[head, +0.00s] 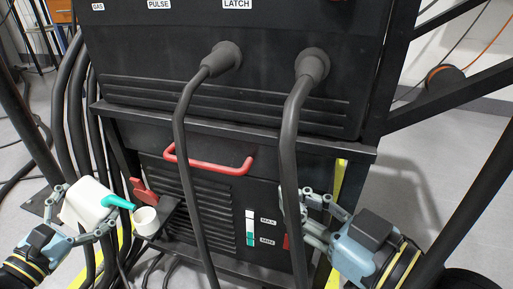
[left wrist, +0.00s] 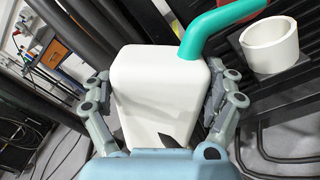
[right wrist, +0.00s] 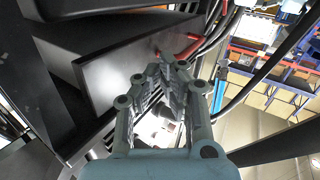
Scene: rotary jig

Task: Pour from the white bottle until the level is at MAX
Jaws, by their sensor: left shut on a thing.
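The white bottle (head: 84,205) is in my left gripper (head: 88,218), which is shut around its sides. The bottle is tilted, and its teal spout (head: 118,202) points right toward the white filler cup (head: 147,222). The spout tip is close to the cup's rim; I cannot tell whether it is over the opening. No liquid stream shows. The bottle (left wrist: 160,90) fills the space between the fingers in the left wrist view. The level gauge (head: 250,226) shows green at the bottom, near MIN and well below MAX.
A red flap (head: 145,192) stands beside the filler cup. A red handle (head: 208,164) is on the black cabinet. Two thick cables (head: 180,130) hang in front of it, one close to my right gripper. More dark hoses run behind the bottle.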

